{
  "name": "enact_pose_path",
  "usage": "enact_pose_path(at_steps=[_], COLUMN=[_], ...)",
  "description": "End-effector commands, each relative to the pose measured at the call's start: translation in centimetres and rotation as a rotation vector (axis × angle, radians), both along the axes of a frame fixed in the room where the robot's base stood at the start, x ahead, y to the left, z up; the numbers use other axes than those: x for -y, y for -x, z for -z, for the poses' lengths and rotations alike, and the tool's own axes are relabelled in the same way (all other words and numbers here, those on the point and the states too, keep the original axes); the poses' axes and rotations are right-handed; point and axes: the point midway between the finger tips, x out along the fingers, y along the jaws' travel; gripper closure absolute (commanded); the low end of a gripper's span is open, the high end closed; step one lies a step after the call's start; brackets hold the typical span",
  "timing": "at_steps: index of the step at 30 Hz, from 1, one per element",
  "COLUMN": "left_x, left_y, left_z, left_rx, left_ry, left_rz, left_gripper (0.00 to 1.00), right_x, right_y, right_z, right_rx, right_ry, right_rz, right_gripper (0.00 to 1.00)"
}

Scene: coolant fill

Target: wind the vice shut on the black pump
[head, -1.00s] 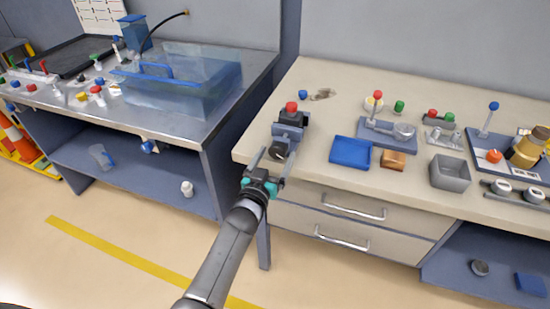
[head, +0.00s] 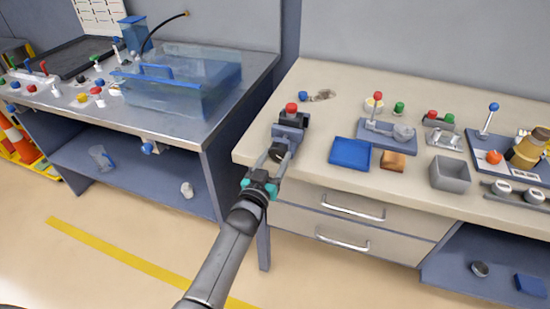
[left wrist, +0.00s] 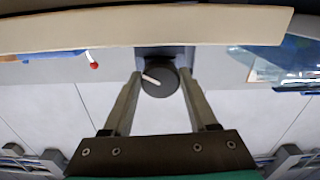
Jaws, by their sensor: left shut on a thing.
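The black pump (head: 301,120) with its red cap sits in the blue-grey vice (head: 287,133), near the left front corner of the beige workbench. The vice's round black knob (head: 277,154) faces the bench's front edge. In the left wrist view the knob (left wrist: 158,84) carries a pale mark and lies between my fingertips. My left gripper (head: 276,158) is shut on the knob from the front, a finger at each side. How close the vice jaws are to the pump is too small to tell. My right gripper is not in view.
A blue tray (head: 350,152), a brown block (head: 393,161) and a grey bin (head: 450,173) stand to the right on the bench. A clear blue tank (head: 180,84) stands on the left counter.

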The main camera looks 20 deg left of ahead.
Motion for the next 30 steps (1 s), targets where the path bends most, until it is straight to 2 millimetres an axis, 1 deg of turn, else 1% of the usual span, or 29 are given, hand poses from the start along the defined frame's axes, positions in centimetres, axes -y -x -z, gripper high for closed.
enact_pose_path(at_steps=[5,12,18,22,30], left_x=[-0.02,-0.14,-0.21,-0.22,-0.22], left_y=[0.02,0.02,0.01,0.01,0.01], left_z=[0.03,0.05,0.02,0.01,0.01], left_rx=[0.001,0.009,0.014,0.015,0.015], left_ry=[-0.049,-0.288,-0.441,-0.475,-0.474], left_rz=[0.0,0.0,0.0,0.0,0.0], left_gripper=[0.97,0.97,0.97,0.97,0.97], right_x=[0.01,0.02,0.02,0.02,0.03], right_y=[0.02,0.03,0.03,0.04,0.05], right_z=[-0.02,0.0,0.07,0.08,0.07], right_rx=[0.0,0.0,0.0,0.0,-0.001], right_ry=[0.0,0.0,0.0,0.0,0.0], right_rz=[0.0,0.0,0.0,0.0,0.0], right_gripper=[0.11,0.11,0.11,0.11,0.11])
